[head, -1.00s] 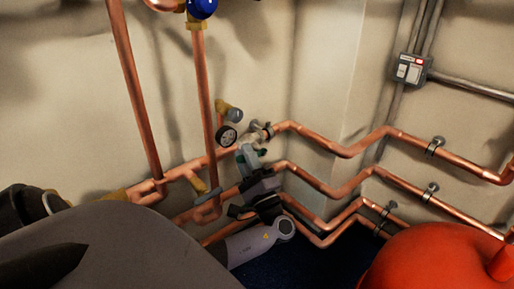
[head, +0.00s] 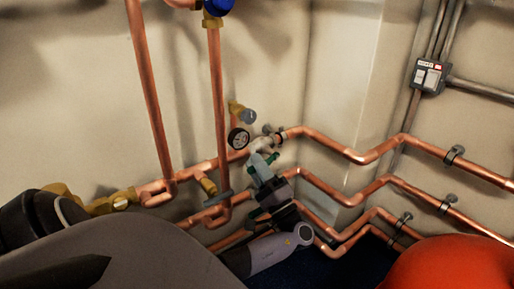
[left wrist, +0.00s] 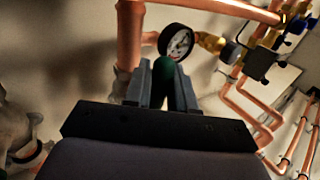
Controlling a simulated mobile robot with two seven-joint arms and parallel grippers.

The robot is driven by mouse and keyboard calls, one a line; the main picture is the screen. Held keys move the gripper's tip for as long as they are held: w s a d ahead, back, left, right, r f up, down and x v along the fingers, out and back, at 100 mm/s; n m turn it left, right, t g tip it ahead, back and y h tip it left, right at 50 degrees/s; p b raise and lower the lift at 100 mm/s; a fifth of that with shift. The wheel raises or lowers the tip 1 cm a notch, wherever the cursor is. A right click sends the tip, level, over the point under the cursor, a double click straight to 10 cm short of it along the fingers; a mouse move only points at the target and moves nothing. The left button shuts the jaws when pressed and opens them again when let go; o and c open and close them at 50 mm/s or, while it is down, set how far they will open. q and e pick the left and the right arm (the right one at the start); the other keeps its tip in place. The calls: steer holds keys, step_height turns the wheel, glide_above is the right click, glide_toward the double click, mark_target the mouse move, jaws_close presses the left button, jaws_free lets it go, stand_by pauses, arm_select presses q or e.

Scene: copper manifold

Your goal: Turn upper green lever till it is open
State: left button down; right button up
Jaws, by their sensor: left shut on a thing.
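The upper green lever (left wrist: 165,70) shows between my left gripper's fingers in the left wrist view. In the head view a little of its green (head: 274,158) shows beside the fingers on the copper manifold. My left gripper (head: 262,160) is at the lever, below and right of the gauge, and shut on it. The left wrist view shows its two grey fingers (left wrist: 164,85) on either side of the green end. The fingers hide most of the lever, so its exact angle is hard to tell. My right gripper is not in view.
A round pressure gauge (head: 238,138) sits close above the left fingers. Copper pipes (head: 330,145) run along the wall and corner. A red rounded tank (head: 445,265) stands at the lower right. A grey switch box (head: 428,76) is on the right wall.

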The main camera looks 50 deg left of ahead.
arm_select(q)
steer(key=c, duration=1.1)
jaws_free()
steer(key=shift+w, duration=0.1)
steer(key=v, duration=0.7)
steer(key=shift+d+f, duration=0.1)
steer(key=shift+d, duration=0.05)
